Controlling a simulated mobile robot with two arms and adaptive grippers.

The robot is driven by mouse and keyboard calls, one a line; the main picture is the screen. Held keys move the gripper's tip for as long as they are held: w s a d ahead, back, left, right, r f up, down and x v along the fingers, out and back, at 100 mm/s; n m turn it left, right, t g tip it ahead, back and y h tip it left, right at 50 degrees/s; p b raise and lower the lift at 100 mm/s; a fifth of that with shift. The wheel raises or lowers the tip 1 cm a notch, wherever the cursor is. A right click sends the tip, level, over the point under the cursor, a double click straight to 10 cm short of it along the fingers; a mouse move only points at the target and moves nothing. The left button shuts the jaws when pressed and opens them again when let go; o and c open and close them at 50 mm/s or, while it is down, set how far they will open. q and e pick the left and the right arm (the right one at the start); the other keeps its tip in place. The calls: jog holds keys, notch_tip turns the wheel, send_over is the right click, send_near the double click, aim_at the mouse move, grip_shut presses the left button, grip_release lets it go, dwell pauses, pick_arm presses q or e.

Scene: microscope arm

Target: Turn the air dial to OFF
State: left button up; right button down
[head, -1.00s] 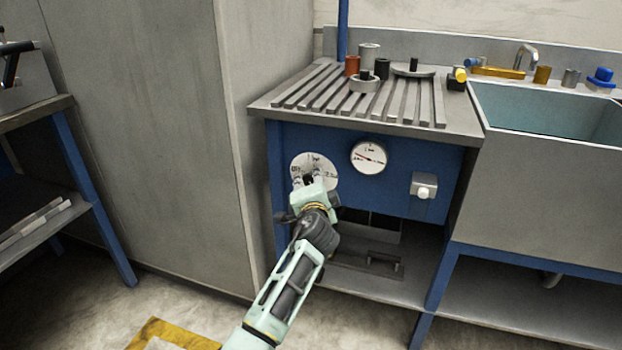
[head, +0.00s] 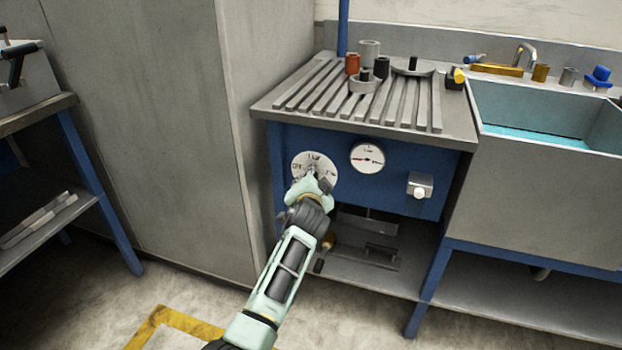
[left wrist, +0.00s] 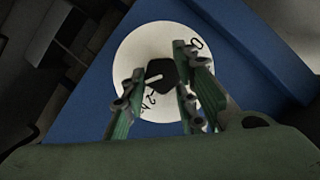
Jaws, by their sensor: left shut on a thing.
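The air dial is a round white face (head: 328,164) with dark markings on the blue front panel, below the slatted worktop. It also shows in the left wrist view (left wrist: 132,48), with a black knob (left wrist: 162,72) at its middle bearing a pale pointer line. My left gripper (head: 312,176) reaches the dial from below and covers its lower part in the head view. In the left wrist view its two green fingers (left wrist: 158,76) stand on either side of the knob, shut on it. Part of the dial's lettering is hidden behind the fingers. My right gripper is not in view.
A round gauge (head: 368,157) sits right of the dial, and a grey box with a white knob (head: 420,186) is farther right. Several small parts stand on the worktop (head: 400,136). A sink (head: 545,165) is at the right and a tall grey cabinet (head: 180,130) at the left.

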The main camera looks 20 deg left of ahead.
pick_arm(q)
jog(key=shift+s+d+f, duration=0.15)
jog(key=shift+d+f, duration=0.15)
jog(key=shift+f, duration=0.25)
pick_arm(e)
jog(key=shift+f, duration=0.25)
pick_arm(q)
jog(key=o, duration=1)
jog(key=shift+d, duration=0.1)
jog(key=shift+r, duration=0.15)
jog(key=shift+a+r, duration=0.25)
jog(key=v, duration=1.1)
jog(key=shift+s+d, duration=0.15)
jog(key=shift+s, duration=0.2)
